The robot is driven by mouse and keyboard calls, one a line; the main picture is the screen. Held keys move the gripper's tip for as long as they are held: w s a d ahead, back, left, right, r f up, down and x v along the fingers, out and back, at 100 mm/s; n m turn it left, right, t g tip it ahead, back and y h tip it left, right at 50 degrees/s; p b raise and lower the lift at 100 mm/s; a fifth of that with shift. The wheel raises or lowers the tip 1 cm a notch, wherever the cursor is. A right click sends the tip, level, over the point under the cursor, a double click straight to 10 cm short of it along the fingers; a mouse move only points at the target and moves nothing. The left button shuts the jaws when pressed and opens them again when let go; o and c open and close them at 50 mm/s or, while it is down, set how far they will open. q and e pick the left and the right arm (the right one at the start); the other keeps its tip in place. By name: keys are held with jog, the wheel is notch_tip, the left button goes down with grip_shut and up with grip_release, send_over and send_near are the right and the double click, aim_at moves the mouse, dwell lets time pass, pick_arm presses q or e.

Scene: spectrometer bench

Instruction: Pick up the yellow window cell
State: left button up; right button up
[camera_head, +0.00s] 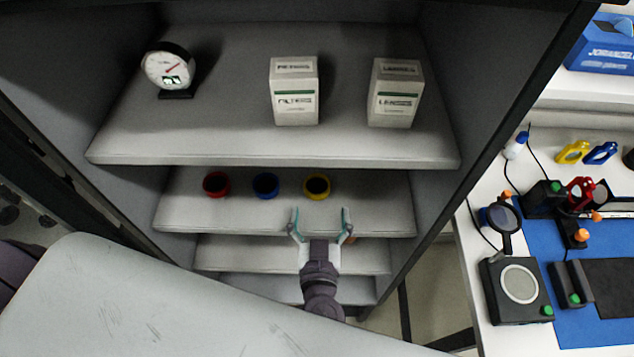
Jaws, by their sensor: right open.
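The yellow window cell (317,187) is a small ring with a dark centre. It sits on the second shelf (370,205) of the cabinet, to the right of a blue ring-shaped cell (265,185) and a red one (216,184). My right gripper (320,216) is open, its two teal-tipped fingers spread apart and pointing towards the yellow cell. The fingertips show just below the yellow cell in the picture, with nothing between them. My left gripper is not in view.
The upper shelf (230,140) overhangs the cells and holds a round dial gauge (168,68) and two white boxes, one in the middle (294,92) and one at right (396,93). A bench (475,260) with optical instruments stands at the right, beyond the cabinet's side wall.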

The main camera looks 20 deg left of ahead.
aim_at(317, 185)
jog(key=x, duration=0.2)
jog(key=shift+w+a, duration=0.15)
jog(key=shift+w, duration=0.1)
jog(key=x, duration=0.5)
jog(key=shift+w+a+r, duration=0.1)
jog(key=shift+w+a, duration=0.1)
jog(key=shift+a, duration=0.25)
jog(key=shift+s+d, duration=0.1)
jog(key=shift+c, duration=1)
jog(key=c, duration=1.1)
